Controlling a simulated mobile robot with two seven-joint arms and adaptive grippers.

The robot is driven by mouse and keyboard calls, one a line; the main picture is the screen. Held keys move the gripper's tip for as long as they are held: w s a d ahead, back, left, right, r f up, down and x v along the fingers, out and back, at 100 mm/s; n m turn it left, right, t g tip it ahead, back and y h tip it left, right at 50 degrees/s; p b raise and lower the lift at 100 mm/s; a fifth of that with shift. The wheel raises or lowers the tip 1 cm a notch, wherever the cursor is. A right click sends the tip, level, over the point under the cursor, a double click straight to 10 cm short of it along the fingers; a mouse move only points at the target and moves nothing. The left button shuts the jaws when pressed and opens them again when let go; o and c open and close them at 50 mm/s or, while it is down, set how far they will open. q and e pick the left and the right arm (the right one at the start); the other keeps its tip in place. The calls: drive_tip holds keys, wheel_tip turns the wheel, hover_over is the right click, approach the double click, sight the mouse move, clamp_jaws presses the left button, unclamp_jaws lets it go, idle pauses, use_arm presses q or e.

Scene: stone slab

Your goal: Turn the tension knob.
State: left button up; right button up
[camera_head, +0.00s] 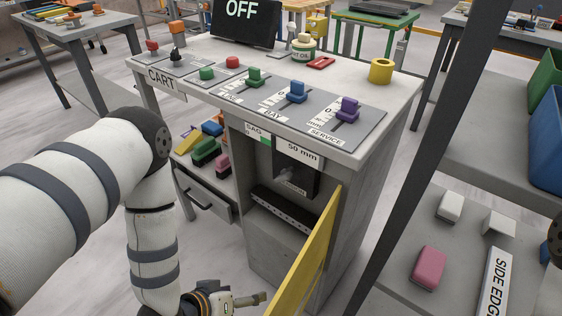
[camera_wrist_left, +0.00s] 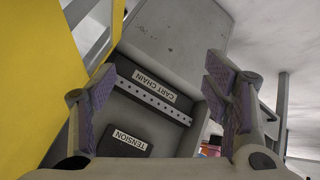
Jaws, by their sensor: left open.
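The label TENSION is on a dark housing (camera_wrist_left: 112,132) in the left wrist view, upside down. In the head view this dark housing (camera_head: 309,183) sits in the open bay of the grey cart (camera_head: 345,225), under a "50 mm" plate (camera_head: 298,150). My left gripper (camera_head: 248,300) is open and empty, low in front of the bay, with both fingers (camera_wrist_left: 165,95) apart around clear space.
The yellow door (camera_head: 308,262) stands open at the bay's right side, close to my left gripper. An open drawer (camera_head: 205,198) with coloured blocks is left of the bay. Sliders and buttons cover the cart top. A shelf with a pink block (camera_head: 428,266) is at right.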

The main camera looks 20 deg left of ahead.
use_arm(q)
drive_tip(key=w+a+r+n+t+h, duration=0.15)
drive_tip(key=w+r+t, duration=0.45)
drive_tip(key=w, duration=0.6)
drive_tip(key=t+h+b, duration=0.1)
drive_tip(key=t, duration=0.3)
approach(281, 181)
drive_tip(key=shift+n+h, duration=0.25)
drive_tip(key=shift+n, duration=0.1)
drive_tip(key=b+x, duration=0.1)
drive_tip(key=x, duration=1)
drive_tip(key=shift+w+a, duration=0.1)
drive_tip(key=shift+w, duration=0.1)
use_arm(e)
drive_tip(key=shift+g, duration=0.5)
drive_tip(key=s+f, duration=0.3)
drive_tip(key=shift+s, duration=0.1)
use_arm(q)
drive_tip(key=shift+c, duration=0.2)
drive_tip(key=c, duration=1.1)
